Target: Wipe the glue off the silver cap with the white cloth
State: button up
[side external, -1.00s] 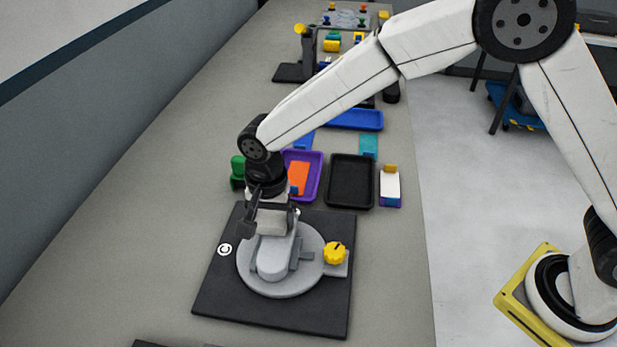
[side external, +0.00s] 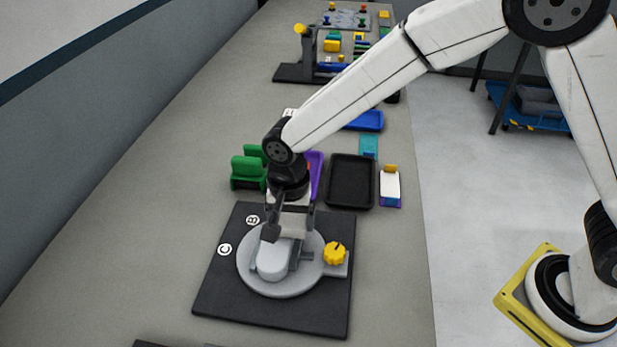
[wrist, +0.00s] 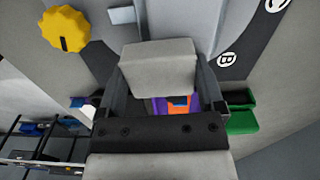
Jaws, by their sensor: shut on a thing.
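The silver cap (side external: 272,264) is a rounded light-grey form lying on a round grey plate (side external: 297,286) in the side view. My gripper (side external: 284,230) is over the far end of the cap, pointing down. It is shut on the white cloth (wrist: 158,68), a pale block-like pad between the two fingers in the wrist view. The cloth also shows in the side view (side external: 294,223). It is at or just above the cap's surface; I cannot tell whether they touch. No glue can be made out.
A yellow knob (side external: 334,253) stands at the plate's right on the black base (side external: 225,290). Behind are green holders (side external: 248,172), a partly hidden purple tray (side external: 317,172), a black tray (side external: 350,182) and a white block (side external: 390,184). Bench to the left is clear.

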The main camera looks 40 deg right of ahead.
aim_at(300, 218)
jog(key=shift+s+d, duration=0.35)
jog(key=shift+s, duration=0.05)
jog(key=shift+w+r, duration=0.1)
jog(key=shift+r, duration=3.9)
jog(key=shift+d+f, duration=0.15)
jog(key=shift+d, duration=0.25)
jog(key=s+d+f, duration=0.3)
jog(key=s+d, duration=0.1)
jog(key=d, duration=0.3)
jog(key=s+d+f, duration=0.3)
jog(key=s+d, duration=0.2)
jog(key=d, duration=0.2)
jog(key=shift+m, duration=0.3)
jog(key=shift+f, duration=2.2)
